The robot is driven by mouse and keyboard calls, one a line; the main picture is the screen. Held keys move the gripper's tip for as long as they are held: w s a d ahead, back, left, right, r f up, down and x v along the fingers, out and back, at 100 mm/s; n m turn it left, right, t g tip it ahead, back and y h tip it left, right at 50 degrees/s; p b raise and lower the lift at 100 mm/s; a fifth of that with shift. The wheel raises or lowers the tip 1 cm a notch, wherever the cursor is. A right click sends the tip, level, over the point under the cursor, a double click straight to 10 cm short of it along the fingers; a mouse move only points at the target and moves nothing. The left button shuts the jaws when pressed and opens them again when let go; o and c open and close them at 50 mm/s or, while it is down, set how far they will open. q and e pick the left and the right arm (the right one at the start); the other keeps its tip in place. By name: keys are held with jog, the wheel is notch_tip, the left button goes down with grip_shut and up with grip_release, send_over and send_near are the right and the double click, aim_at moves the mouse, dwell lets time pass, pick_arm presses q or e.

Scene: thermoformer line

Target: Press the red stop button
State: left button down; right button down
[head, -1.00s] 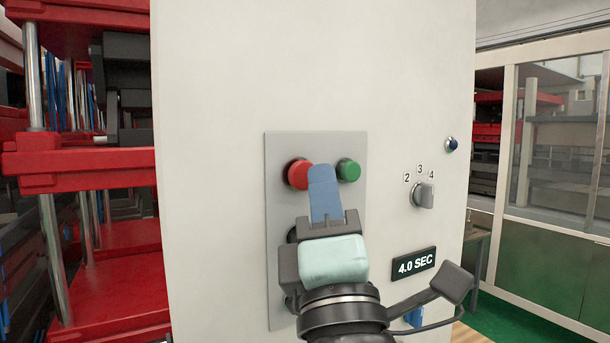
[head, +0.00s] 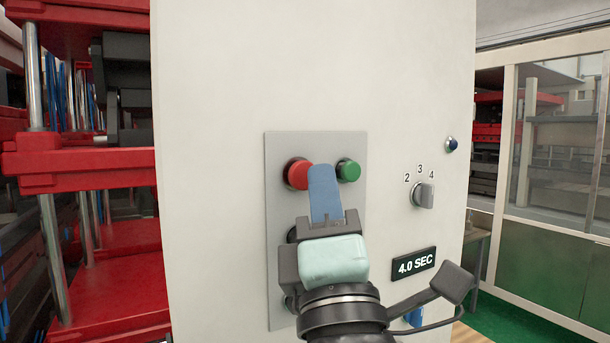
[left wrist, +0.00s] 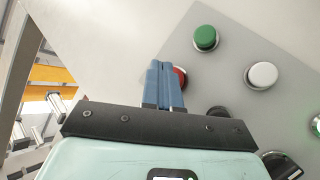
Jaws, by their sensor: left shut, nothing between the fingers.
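The red stop button (head: 297,174) sits at the upper left of a grey control plate (head: 275,250) on a pale cabinet. My left gripper (head: 322,170) is shut and empty, its blue fingertips in front of the plate, overlapping the right edge of the red button in the head view. In the left wrist view the blue fingers (left wrist: 162,66) cover much of the red button (left wrist: 181,77); only its right side shows. I cannot tell whether the fingertips touch it. My right gripper is not in view.
A green button (head: 348,170) is right of the red one. A white button (left wrist: 262,75) and dark controls are lower on the plate. Red press frames (head: 80,160) stand left.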

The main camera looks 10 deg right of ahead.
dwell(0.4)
pick_arm(q)
jog(key=shift+w+a, duration=0.15)
jog(key=shift+w, duration=0.25)
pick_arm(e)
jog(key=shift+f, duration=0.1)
pick_arm(q)
jog(key=shift+w+a, duration=0.15)
jog(key=shift+w, duration=0.35)
dwell(0.8)
jog(key=shift+s, duration=0.15)
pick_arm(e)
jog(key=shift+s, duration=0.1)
pick_arm(q)
jog(key=shift+s+d+b, duration=0.25)
jog(key=shift+s+b, duration=0.05)
jog(key=shift+s, duration=0.45)
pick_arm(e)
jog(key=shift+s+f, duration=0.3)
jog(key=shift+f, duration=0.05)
